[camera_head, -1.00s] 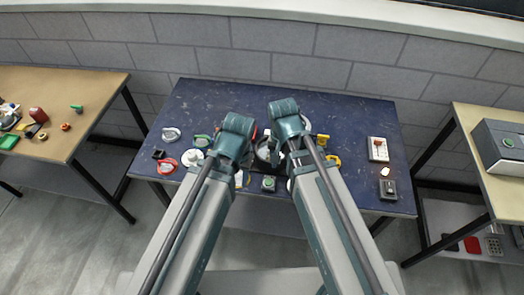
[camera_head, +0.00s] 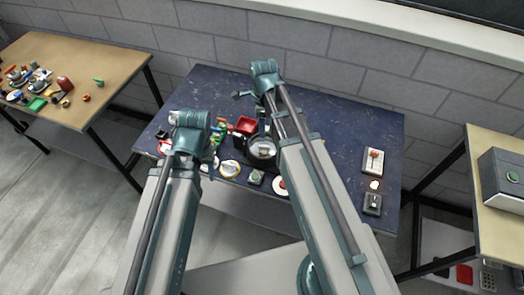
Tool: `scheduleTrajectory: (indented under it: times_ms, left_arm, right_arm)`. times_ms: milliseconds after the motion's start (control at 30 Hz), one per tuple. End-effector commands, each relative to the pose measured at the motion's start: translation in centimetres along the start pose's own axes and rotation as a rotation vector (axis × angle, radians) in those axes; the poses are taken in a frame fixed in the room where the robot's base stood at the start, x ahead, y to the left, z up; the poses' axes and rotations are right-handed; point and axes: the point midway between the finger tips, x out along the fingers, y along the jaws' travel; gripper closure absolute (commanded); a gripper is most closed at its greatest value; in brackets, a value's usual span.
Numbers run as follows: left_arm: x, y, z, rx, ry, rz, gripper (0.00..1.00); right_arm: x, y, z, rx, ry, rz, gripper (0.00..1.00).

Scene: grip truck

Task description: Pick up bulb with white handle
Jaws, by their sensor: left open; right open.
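I cannot single out the bulb with a white handle for certain among the small parts on the dark blue table (camera_head: 325,120). A round white piece with a yellow edge (camera_head: 230,169) lies near the front edge, between my arms. A small pale, bright piece (camera_head: 375,185) lies at the right, between two switch boxes. My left gripper (camera_head: 175,117) is over the left part of the table, with its fingers mostly hidden by the wrist. My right gripper (camera_head: 241,95) is over the back middle of the table. Both are open, and I see nothing held.
A switch box with a red knob (camera_head: 373,160) and a dark switch box (camera_head: 372,204) are at right. The back right of the table is clear.

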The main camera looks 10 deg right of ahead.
Motion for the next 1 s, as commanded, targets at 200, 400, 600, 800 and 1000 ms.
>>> scheduleTrajectory:
  times_ms: [200,400,600,800,1000]
  left_arm:
    - [2.4,0.2,-0.1,-0.001,0.000,0.000,0.50]
    - [5.2,0.5,-0.3,-0.001,0.000,0.000,0.50]
    - [7.8,0.8,-0.5,-0.002,0.000,0.000,0.50]
    - [8.5,0.8,-0.5,-0.002,0.000,0.000,0.50]
    - [8.8,0.8,-0.5,-0.001,0.000,0.000,0.50]
  right_arm:
    - [2.4,0.0,0.0,-0.002,0.000,0.000,0.39]
    - [5.3,0.0,0.0,-0.003,0.000,0.000,0.39]
    - [7.9,-0.1,0.0,-0.003,0.000,0.000,0.39]
    - [8.6,-0.1,0.0,-0.003,0.000,0.000,0.39]
    - [8.8,-0.1,0.0,-0.003,0.000,0.000,0.39]
